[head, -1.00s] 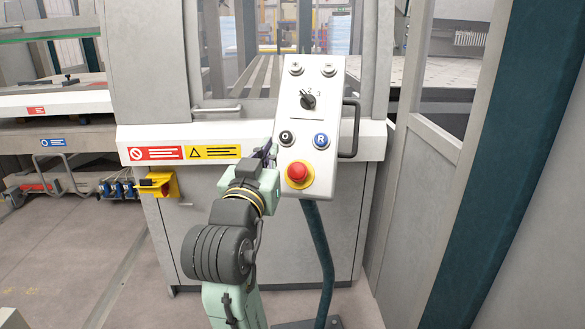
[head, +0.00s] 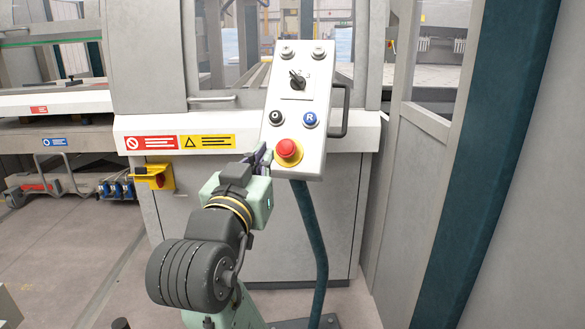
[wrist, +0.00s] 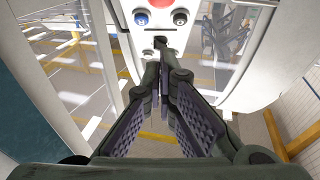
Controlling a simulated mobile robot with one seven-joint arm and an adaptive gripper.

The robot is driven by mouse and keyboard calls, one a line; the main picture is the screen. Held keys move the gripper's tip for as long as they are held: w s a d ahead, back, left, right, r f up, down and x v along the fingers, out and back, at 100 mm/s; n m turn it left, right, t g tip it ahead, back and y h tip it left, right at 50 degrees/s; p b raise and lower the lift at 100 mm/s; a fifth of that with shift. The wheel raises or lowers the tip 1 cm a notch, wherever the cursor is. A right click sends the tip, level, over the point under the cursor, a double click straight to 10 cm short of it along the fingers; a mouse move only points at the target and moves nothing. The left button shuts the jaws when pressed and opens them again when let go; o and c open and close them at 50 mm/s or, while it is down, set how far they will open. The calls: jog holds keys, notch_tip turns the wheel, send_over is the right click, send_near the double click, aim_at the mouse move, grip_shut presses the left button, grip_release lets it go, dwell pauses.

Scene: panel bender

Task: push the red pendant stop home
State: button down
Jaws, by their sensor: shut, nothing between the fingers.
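The red pendant stop (head: 287,150) is a round mushroom button on a yellow collar at the lower end of the grey-white pendant panel (head: 306,150). A red button, apparently the stop, also shows at the top of the wrist view (wrist: 180,17). My gripper (head: 262,157) is shut and empty. In the head view its tips are just left of the stop, about level with it. In the wrist view the closed fingertips (wrist: 163,58) point towards the panel, below the red button in the picture. I cannot tell whether they touch the panel.
The panel also carries a black button (head: 276,118), a blue R button (head: 310,119) and a rotary selector (head: 297,80). A handle (head: 344,110) is on its right side and a dark green post (head: 313,240) stands below. The machine front is behind, with a yellow box (head: 155,177) at left.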

jog(key=shift+s+f, duration=0.2)
jog(key=shift+s, duration=0.25)
jog(key=p, duration=0.1)
send_near(283, 145)
notch_tip(283, 145, up, 5)
jog(key=w+d, duration=0.1)
jog(key=w, duration=0.1)
jog(key=w+f, duration=0.1)
jog(key=w+d, duration=0.1)
jog(key=w, duration=0.1)
jog(key=shift+d+f, duration=0.1)
jog(key=shift+f, duration=0.3)
jog(key=shift+w+d+f, duration=0.1)
jog(key=shift+w+f, duration=0.2)
jog(key=shift+w, duration=0.05)
